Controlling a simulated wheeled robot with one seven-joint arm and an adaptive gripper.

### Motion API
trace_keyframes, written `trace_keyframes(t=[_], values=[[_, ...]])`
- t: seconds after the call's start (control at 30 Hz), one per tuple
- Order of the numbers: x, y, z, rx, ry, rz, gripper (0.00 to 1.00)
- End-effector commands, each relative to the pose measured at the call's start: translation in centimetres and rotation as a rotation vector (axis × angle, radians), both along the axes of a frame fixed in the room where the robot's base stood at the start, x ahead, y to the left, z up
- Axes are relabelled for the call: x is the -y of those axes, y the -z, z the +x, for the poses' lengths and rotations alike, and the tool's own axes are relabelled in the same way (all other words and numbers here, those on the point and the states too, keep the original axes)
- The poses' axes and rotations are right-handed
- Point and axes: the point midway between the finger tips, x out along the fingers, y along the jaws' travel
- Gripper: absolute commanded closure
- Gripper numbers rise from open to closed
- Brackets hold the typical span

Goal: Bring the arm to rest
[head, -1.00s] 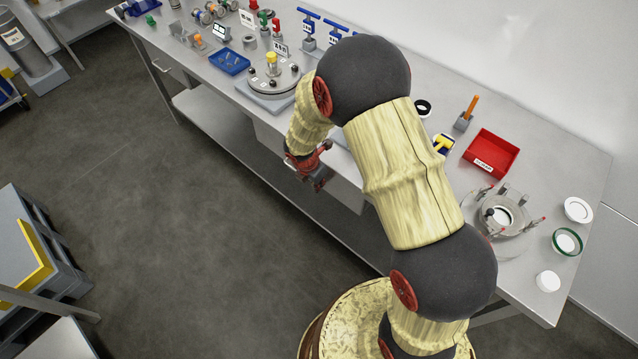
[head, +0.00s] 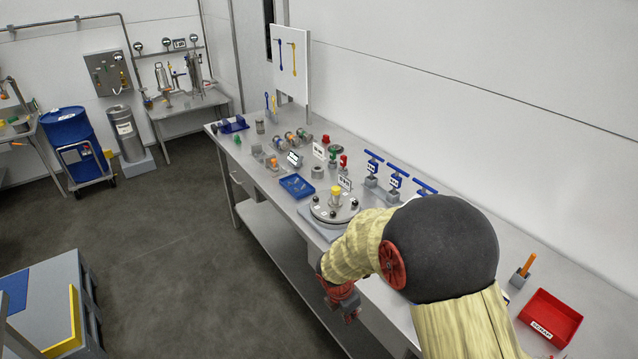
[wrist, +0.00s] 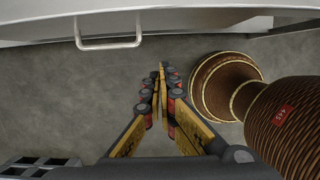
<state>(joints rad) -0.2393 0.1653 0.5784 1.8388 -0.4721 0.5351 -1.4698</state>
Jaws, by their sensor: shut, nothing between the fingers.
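My arm reaches along the front edge of the long steel bench (head: 268,215). My gripper (head: 352,318) hangs in front of that edge, beside the bench and clear of the things on it. In the wrist view my gripper (wrist: 161,68) points over the grey floor. Its two fingers meet at the tips and hold nothing. A drawer handle (wrist: 108,42) of the bench shows beyond the fingertips, apart from them.
On the bench stand a round lidded flange (head: 335,208), a blue tray (head: 297,186), blue-handled valves (head: 396,180) and a red bin (head: 550,318). The floor between (head: 180,255) is clear.

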Motion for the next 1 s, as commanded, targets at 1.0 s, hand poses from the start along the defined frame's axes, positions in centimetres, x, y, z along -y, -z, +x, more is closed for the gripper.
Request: trace_keyframes(t=[1.0], values=[[3.2, -19.3, -17.6, 0.228, 1.843, 0.329, 1.0]])
